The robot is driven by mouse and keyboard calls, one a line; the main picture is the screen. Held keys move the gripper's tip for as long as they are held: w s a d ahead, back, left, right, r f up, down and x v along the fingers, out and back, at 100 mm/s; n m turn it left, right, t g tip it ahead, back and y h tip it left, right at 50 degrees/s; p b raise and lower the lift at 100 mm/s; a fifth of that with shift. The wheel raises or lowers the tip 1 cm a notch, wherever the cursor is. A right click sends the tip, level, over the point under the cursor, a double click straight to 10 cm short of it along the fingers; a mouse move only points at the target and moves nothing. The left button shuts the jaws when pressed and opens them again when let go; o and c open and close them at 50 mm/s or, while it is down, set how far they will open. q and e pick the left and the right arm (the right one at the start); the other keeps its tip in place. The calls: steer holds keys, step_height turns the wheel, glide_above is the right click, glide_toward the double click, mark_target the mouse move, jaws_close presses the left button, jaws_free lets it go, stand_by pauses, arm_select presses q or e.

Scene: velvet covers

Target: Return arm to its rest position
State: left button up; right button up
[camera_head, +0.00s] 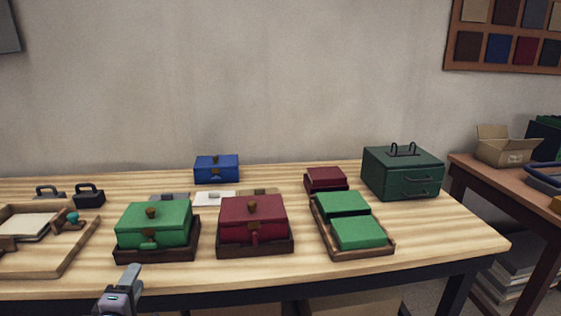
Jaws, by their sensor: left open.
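My left gripper (125,285) shows at the bottom left, at the front edge of the wooden table (290,279). It looks empty and appears in front of the green box (155,224), which stands in a dark tray. I cannot tell its exact distance from that tray. A dark red box (253,218) with a brown knob stands in another dark tray to the right. My right gripper is not in view.
A tray with green covered pieces (358,233) stands right of centre. A dark green drawer cabinet (402,173) is at the back right, a blue box (216,168) at the back. A wooden tray (62,262) is at the left. The table's front right is clear.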

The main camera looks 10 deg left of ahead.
arm_select(q)
steer(key=s+d+f+m+g+h, duration=0.2)
steer(key=s+d+f+m, duration=0.2)
steer(key=s+d+m, duration=0.2)
steer(key=s+d+f+m+g+h+p, duration=0.1)
steer(key=s+d+f+m+g+h, duration=0.1)
steer(key=s+d+f+m, duration=0.3)
steer(key=s+d+f+m+g+h+p, duration=0.1)
steer(key=s+d+f+m, duration=0.4)
steer(key=s+m, duration=0.5)
steer(key=s+d+g, duration=0.1)
steer(key=s, duration=0.2)
steer(key=shift+s+d+f+g+h, duration=0.15)
steer(key=shift+s+d+g+h, duration=0.05)
steer(key=shift+d+g+h, duration=0.2)
steer(key=shift+a, duration=0.1)
